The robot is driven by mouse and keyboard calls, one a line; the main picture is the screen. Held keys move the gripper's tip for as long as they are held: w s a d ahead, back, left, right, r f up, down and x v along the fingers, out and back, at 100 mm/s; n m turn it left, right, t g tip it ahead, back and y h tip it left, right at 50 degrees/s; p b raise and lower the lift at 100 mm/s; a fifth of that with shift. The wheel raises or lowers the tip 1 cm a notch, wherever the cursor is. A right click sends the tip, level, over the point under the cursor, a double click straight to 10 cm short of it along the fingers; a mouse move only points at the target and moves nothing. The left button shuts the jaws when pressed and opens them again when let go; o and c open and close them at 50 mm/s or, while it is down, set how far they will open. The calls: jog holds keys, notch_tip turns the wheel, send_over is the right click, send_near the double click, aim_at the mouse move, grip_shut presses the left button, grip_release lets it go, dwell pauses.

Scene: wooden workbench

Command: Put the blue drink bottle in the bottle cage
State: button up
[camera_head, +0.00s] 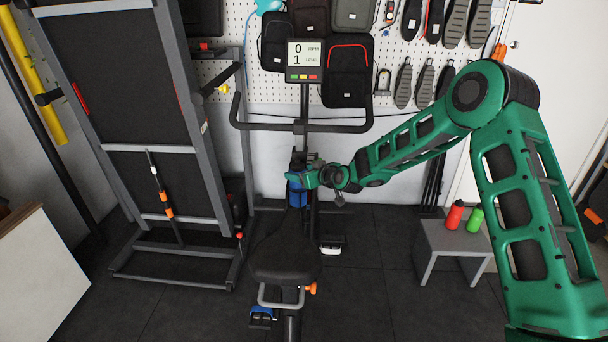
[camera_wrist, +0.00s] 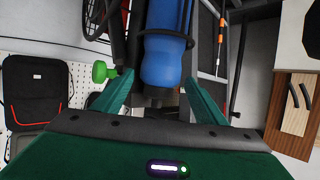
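The blue drink bottle (camera_wrist: 163,62) stands out in the middle of the wrist view, with a thin black band, seemingly part of the bottle cage (camera_wrist: 168,33), around it. In the head view the bottle (camera_head: 297,194) shows at the exercise bike's frame, partly covered by my gripper. My gripper (camera_wrist: 160,80) has its two green fingers spread, one on each side of the bottle's near end. A small gap shows beside the left finger; contact at the right finger is unclear. Most of the cage is hidden, and how deep the bottle sits cannot be seen.
The bike's saddle (camera_head: 285,258) and handlebar (camera_head: 300,127) are close to my arm. A red bottle (camera_head: 455,215) and a green bottle (camera_head: 475,220) stand on a grey stool (camera_head: 440,238) at the right. A folded treadmill (camera_head: 125,90) stands at the left.

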jog(key=v, duration=1.2)
jog(key=shift+d+r, duration=0.1)
jog(key=shift+d, duration=0.05)
jog(key=s+d+r+m+g+h, duration=0.2)
jog(key=s+d+h, duration=0.1)
jog(key=s+d, duration=0.55)
jog(key=s+d+r+m+g+h, duration=0.15)
jog(key=s+d, duration=0.45)
jog(key=d, duration=0.6)
jog(key=s+d+r+m+g+h, duration=0.15)
jog(key=s+d+h, duration=0.25)
jog(key=s+d, duration=0.5)
jog(key=s+d+r+m+g, duration=0.1)
jog(key=s+d+m+g, duration=0.2)
jog(key=s, duration=1)
jog(key=s+d+r+m+g, duration=0.1)
jog(key=s+d+m, duration=0.4)
jog(key=s, duration=0.9)
jog(key=shift+s+d+m+g+y, duration=0.2)
jog(key=shift+d+m+g+y, duration=0.2)
jog(key=shift+d+g, duration=0.45)
jog(key=shift+a+r, duration=0.1)
